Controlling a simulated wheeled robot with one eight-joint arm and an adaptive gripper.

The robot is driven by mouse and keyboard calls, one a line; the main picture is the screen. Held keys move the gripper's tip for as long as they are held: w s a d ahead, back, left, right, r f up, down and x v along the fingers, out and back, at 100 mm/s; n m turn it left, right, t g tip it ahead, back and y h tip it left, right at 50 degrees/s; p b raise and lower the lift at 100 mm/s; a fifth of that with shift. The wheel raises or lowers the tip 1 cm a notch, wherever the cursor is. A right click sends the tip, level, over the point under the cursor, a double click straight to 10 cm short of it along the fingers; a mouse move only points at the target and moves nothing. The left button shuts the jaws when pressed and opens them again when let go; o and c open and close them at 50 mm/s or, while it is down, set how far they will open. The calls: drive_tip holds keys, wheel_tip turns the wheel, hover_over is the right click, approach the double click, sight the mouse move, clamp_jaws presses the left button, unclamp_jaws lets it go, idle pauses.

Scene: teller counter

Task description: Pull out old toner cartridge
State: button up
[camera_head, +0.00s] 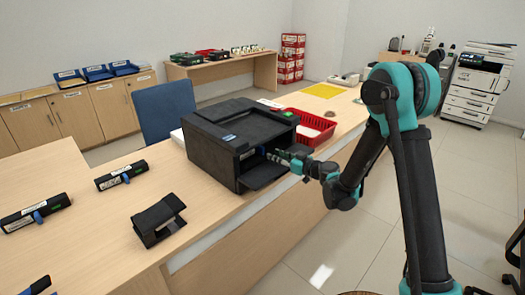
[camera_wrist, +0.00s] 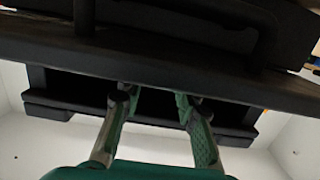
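A black printer (camera_head: 238,140) stands on the counter with its front flap (camera_head: 262,174) folded down. Inside its front opening a small blue patch (camera_head: 246,153) shows; the old toner cartridge itself is too dark and hidden to make out. My gripper (camera_head: 272,155) reaches in from the right, its tips at the front opening above the flap. In the wrist view my gripper's two fingers (camera_wrist: 155,97) stand apart against a dark slot, with nothing visible held between them.
Two black cartridges with blue tabs and green labels, one nearer (camera_head: 36,213) and one farther (camera_head: 121,176), lie on the counter at left. A black stand (camera_head: 158,219) sits before the printer. A blue chair (camera_head: 165,107) is beyond.

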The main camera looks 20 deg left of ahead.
sight(264, 150)
drive_tip(key=shift+x, duration=3.55)
drive_tip(key=shift+c, duration=1.4)
drive_tip(key=c, duration=0.3)
clamp_jaws()
drive_tip(key=shift+r, duration=0.3)
drive_tip(key=shift+d, duration=0.1)
